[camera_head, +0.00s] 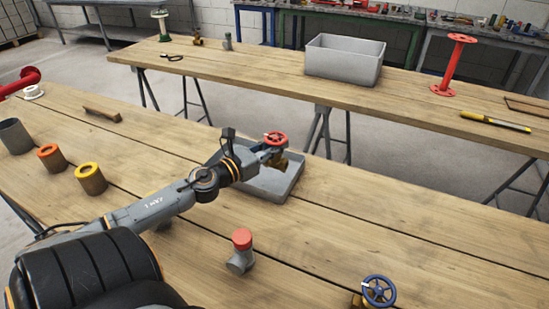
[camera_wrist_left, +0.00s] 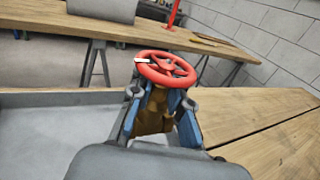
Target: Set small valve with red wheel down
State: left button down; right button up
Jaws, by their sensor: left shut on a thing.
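The small valve with a red wheel (camera_head: 275,139) has a brass body and is upright over the grey tray (camera_head: 287,191) on the near table. In the left wrist view its red wheel (camera_wrist_left: 165,68) faces up and its brass body sits between the blue-padded fingers. My left gripper (camera_head: 270,157) is shut on the valve's body. Whether the valve touches the tray floor cannot be told. The arm hides part of the tray. My right gripper is not in view.
A red-capped grey fitting (camera_head: 241,252) and a blue-wheeled valve (camera_head: 378,291) stand in front on the near table. Several pipe pieces, including a yellow-rimmed one (camera_head: 90,178), stand at left. A grey bin (camera_head: 343,58) is on the far table. The near table right of the tray is clear.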

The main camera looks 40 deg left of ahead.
pick_arm(q)
jog(key=shift+w+a+f, duration=0.1)
jog(key=shift+a+f, duration=0.05)
jog(key=shift+a, duration=0.05)
jog(key=f, duration=0.1)
jog(key=f+b, duration=0.1)
jog(key=f, duration=0.1)
jog(key=shift+w+a+f, duration=0.15)
jog(key=shift+a+f, duration=0.1)
jog(key=shift+f, duration=0.1)
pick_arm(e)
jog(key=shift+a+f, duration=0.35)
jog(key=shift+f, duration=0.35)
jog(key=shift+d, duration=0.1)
